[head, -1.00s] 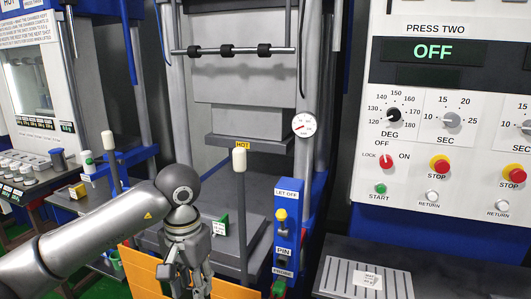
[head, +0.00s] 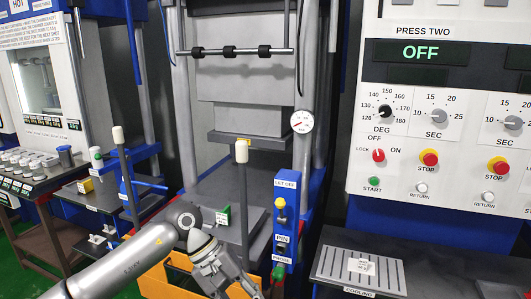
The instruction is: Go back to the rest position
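My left gripper (head: 238,284) is low in the head view, in front of the orange panel (head: 165,280) at the foot of the press (head: 245,85). Its fingers point down and to the right, near the lower picture edge. I see nothing clearly held in it, and the finger gap is too small to judge. My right gripper is not in the head view.
A lever with a white knob (head: 241,152) stands just behind my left gripper. The blue "LET OFF" post (head: 286,215) is to its right. A slotted cooling plate (head: 335,262) lies at lower right, below the control panel (head: 445,120), whose display reads OFF.

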